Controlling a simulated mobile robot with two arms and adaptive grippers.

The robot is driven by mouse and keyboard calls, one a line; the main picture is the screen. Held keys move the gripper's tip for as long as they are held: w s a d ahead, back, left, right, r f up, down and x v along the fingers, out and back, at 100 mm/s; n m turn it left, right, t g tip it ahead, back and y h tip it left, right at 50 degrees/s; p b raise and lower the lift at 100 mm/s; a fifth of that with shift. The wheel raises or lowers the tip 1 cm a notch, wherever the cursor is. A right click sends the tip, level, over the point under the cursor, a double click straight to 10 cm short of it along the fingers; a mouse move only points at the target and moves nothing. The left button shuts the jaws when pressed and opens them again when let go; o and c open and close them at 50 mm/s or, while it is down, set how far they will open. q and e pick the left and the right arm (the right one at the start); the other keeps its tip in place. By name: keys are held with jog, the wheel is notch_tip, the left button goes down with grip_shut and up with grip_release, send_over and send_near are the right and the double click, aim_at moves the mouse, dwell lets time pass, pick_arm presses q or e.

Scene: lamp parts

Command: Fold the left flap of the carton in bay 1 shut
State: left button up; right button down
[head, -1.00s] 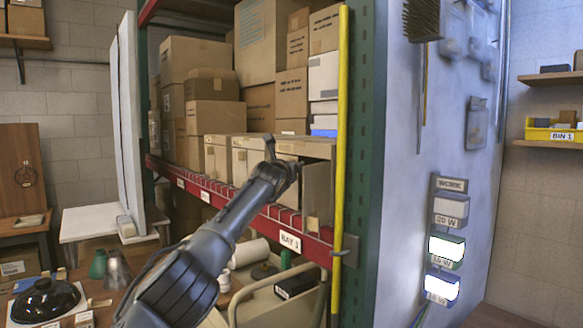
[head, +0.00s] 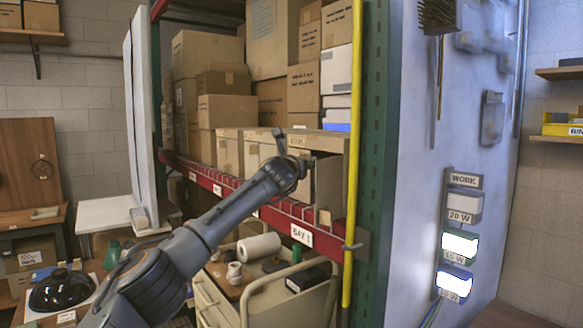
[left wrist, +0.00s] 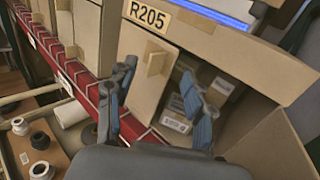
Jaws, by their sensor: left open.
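The carton in bay 1, labelled R205 (left wrist: 205,22), stands on the shelf with its front open. It also shows in the head view (head: 322,143). Small labelled boxes (left wrist: 178,122) are inside. Its left flap (left wrist: 142,85) stands open in the left wrist view and bears a small tan tab (left wrist: 154,63). Its right flap (left wrist: 272,148) is also open. My left gripper (left wrist: 158,98) is open in front of the carton, one finger over the left flap, the other across the opening. Contact cannot be told. It shows at the carton front in the head view (head: 291,152). My right gripper is out of view.
A red shelf beam (head: 225,185) runs below the cartons, with a BAY 1 sign (head: 302,235). A yellow pole (head: 352,150) stands just right of the carton. Other cartons (head: 229,150) stand close on the left. A cart (head: 275,290) with a white roll and cup is below.

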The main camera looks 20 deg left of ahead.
pick_arm(q)
jog(key=s+d, duration=0.1)
jog(key=s, duration=0.8)
dwell(0.6)
